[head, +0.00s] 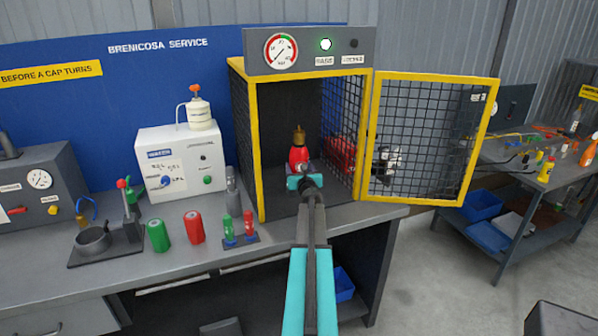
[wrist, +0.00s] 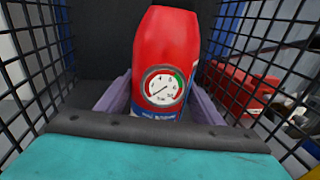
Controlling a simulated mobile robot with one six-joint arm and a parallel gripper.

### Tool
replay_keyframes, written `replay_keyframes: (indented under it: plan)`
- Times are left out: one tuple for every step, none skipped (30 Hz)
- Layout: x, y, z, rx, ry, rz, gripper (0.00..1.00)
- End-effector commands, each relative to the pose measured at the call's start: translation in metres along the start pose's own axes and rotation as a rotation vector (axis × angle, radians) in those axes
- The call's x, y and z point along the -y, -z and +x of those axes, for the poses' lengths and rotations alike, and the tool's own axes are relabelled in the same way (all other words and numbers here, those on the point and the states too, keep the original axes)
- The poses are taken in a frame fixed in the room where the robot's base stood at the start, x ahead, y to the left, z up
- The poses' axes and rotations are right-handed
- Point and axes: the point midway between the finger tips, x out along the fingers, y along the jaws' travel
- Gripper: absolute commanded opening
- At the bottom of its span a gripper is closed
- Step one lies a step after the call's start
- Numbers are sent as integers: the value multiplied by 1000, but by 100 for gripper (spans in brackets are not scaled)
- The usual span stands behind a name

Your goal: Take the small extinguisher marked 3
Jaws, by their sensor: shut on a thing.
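A small red extinguisher (head: 299,156) with a brass top stands upright inside the yellow-framed mesh cage (head: 250,150). My gripper (head: 301,177) reaches in through the open front and is shut on it.
The mesh door (head: 425,140) is swung open to the right. A gauge panel (head: 310,50) with a lit green lamp tops the cage. Green (head: 158,236) and red (head: 194,227) cylinders and a white machine (head: 183,165) stand left on the bench.

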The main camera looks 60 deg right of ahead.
Motion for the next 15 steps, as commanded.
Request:
replay_keyframes:
  plan:
    - [-1, -3, 0, 3, -2, 1, 0]
    - [-1, -3, 0, 3, -2, 1, 0]
    - [-1, -3, 0, 3, -2, 1, 0]
    - [-1, -3, 0, 3, -2, 1, 0]
    - [-1, -4, 0, 3, -2, 1, 0]
    - [-1, -4, 0, 3, -2, 2, 0]
    - [-1, -5, 0, 3, -2, 2, 0]
    - [-1, -6, 0, 3, -2, 1, 0]
    - [-1, -7, 0, 3, -2, 1, 0]
    - [-1, -9, 0, 3, -2, 0, 0]
    - [-1, -10, 0, 4, -2, 0, 0]
    - [-1, -13, 0, 4, -2, 1, 0]
    - [-1, -15, 0, 4, -2, 1, 0]
    - [-1, -17, -1, 4, -2, 1, 0]
    - [-1, -20, -1, 4, -2, 0, 0]
